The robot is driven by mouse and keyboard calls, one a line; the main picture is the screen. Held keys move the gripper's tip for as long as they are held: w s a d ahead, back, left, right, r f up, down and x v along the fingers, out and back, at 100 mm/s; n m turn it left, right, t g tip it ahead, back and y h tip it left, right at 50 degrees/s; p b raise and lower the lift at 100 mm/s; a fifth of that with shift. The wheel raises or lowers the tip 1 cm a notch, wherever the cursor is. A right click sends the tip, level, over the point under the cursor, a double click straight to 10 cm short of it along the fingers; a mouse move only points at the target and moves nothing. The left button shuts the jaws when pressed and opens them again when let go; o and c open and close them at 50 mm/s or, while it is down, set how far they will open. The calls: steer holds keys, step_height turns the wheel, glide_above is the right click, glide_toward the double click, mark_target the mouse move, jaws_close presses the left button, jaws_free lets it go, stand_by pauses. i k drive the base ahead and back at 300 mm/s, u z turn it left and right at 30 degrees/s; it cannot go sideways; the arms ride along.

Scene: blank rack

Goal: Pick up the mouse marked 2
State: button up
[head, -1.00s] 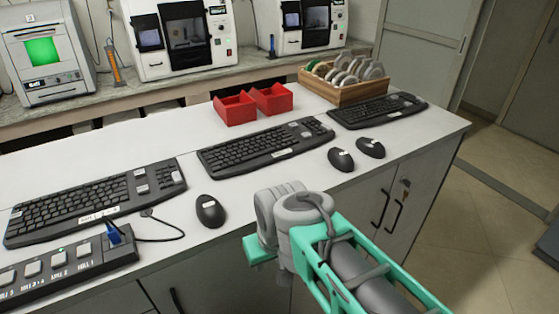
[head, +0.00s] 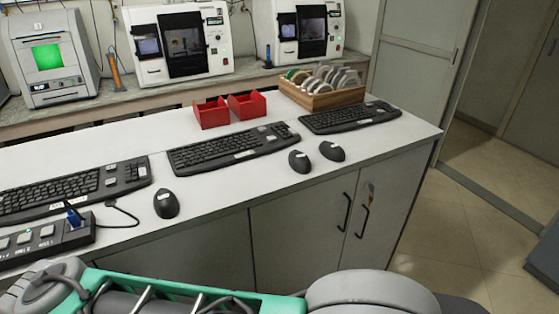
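Three black mice lie on the white counter in the head view. One mouse (head: 166,205) is at the left, in front of the gap between two keyboards. A second mouse (head: 299,162) and a third mouse (head: 332,151) lie close together at the right, near the front edge. Each has a small pale label, but the numbers are too small to read, so I cannot tell which is marked 2. My arm crosses the bottom of the view, below and in front of the counter. My gripper's fingers do not show.
Black keyboards (head: 234,148) line the counter (head: 215,192). Red bins (head: 212,113) and a wooden rack of discs (head: 322,96) stand behind. A switch box (head: 40,243) with a cable is at the left. Cabinet doors with handles (head: 346,212) face me below; open floor lies right.

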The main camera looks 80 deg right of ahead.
mark_target(299, 159)
steer(key=k, duration=0.95)
steer(key=z, duration=0.15)
